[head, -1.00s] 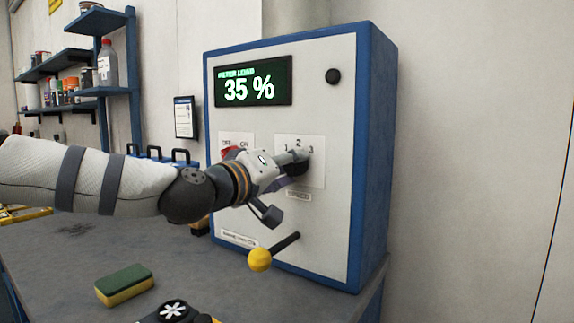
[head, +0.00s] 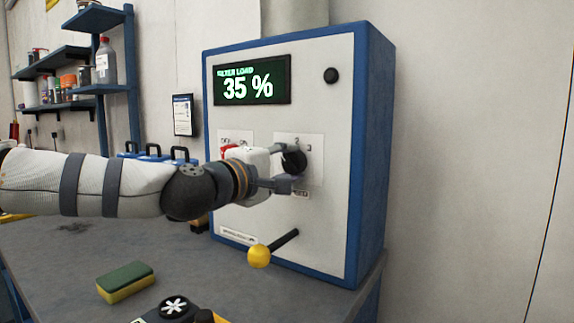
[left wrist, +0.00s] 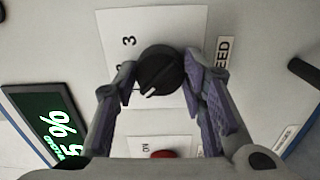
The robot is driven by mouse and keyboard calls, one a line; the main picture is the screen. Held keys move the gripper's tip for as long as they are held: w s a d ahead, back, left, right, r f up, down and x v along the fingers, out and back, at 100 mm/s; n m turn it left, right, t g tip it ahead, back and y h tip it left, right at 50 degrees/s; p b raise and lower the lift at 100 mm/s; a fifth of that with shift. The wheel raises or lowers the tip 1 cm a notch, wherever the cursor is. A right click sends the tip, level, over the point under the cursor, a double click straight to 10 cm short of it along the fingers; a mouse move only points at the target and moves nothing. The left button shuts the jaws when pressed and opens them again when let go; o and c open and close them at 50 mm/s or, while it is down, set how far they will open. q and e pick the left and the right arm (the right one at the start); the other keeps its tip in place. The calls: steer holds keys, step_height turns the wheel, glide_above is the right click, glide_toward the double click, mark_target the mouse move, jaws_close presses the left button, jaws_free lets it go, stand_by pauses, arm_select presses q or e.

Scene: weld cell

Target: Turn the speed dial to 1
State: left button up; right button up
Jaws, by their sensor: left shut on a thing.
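The speed dial (head: 294,161) is a round black knob on a white label plate (head: 313,170) on the machine's front. It also shows in the left wrist view (left wrist: 160,68), with its white pointer mark toward the lower left there. The numeral 3 is clear in that view; the numerals nearer the pointer are partly hidden by a finger. My left gripper (head: 286,168) is at the dial, one finger above and one below in the head view. In the left wrist view its fingers (left wrist: 160,90) are on both sides of the dial, shut on it. My right gripper is not in view.
The machine (head: 340,110) has a display (head: 252,80) reading 35 %. A red switch (head: 230,152) is close behind my left gripper. A yellow-ended lever (head: 260,256) sticks out below. A green and yellow sponge (head: 126,282) lies on the bench (head: 185,270).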

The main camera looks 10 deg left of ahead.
arm_select(q)
steer(key=shift+n, duration=0.3)
stand_by(0.4)
steer(key=o, duration=1.2)
steer(key=shift+s, duration=0.1)
steer(key=v, duration=1.2)
steer(key=shift+f, duration=0.1)
